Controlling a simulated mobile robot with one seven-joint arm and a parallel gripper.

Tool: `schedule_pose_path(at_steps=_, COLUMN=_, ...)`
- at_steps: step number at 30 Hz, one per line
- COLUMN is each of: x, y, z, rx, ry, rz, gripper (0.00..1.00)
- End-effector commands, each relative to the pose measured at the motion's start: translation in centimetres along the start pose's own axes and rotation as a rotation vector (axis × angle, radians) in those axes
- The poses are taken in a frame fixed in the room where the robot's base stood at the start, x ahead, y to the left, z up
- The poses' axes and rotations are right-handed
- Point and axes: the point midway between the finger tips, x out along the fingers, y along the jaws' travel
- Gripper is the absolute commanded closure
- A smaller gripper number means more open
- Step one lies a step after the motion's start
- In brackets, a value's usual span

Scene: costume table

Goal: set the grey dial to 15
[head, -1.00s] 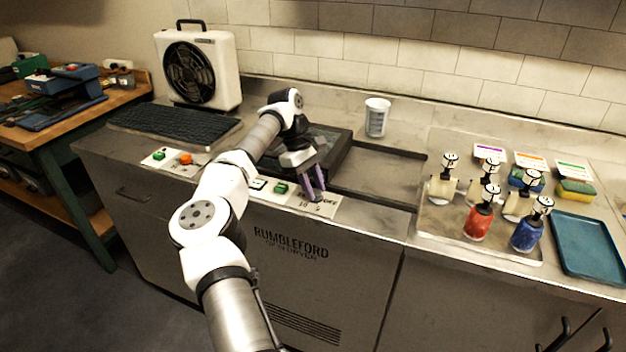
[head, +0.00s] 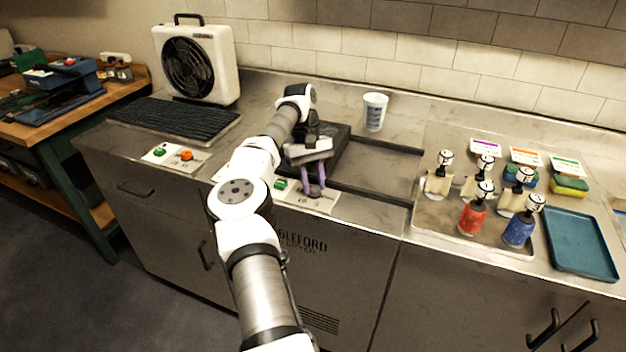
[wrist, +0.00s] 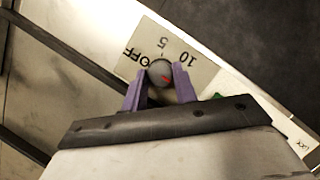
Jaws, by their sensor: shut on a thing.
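The grey dial (wrist: 160,72) shows in the wrist view as a round knob with a red mark, on a pale plate (wrist: 205,70) printed OFF, 5 and 10. No 15 is visible; part of the plate is behind my fingers. The red mark lies at the dial's lower right in that view, past the direction of the 10. My gripper (wrist: 161,74) is shut on the dial, with one purple finger on each side.
A green button (head: 280,184) sits just left of the dial plate. A dark-topped unit (head: 335,150) is behind my gripper, with a white cup (head: 375,111) farther back. Several bottles stand on a tray (head: 435,228) at right, by a teal tray (head: 580,245).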

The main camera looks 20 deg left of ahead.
Motion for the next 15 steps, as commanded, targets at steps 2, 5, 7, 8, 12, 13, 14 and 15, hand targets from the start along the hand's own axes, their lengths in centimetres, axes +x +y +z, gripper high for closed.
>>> schedule_pose_path(at_steps=2, x=0.1, y=0.01, z=-0.01, rx=0.002, ry=-0.001, rz=-0.001, gripper=0.95)
schedule_pose_path(at_steps=5, x=0.11, y=0.01, z=-0.01, rx=0.002, ry=-0.001, rz=-0.001, gripper=0.95)
schedule_pose_path(at_steps=7, x=0.12, y=0.0, z=-0.01, rx=0.001, ry=-0.001, rz=-0.001, gripper=0.95)
schedule_pose_path(at_steps=8, x=0.12, y=0.0, z=-0.01, rx=0.001, ry=-0.001, rz=-0.001, gripper=0.95)
schedule_pose_path(at_steps=12, x=0.12, y=0.0, z=-0.01, rx=0.001, ry=-0.001, rz=-0.001, gripper=0.6)
schedule_pose_path(at_steps=13, x=0.11, y=0.0, z=-0.01, rx=0.0, ry=-0.001, rz=-0.001, gripper=0.56)
schedule_pose_path(at_steps=14, x=0.11, y=0.0, z=-0.01, rx=0.0, ry=-0.001, rz=-0.001, gripper=0.52)
schedule_pose_path(at_steps=15, x=0.1, y=0.0, z=-0.01, rx=0.0, ry=-0.001, rz=-0.001, gripper=0.51)
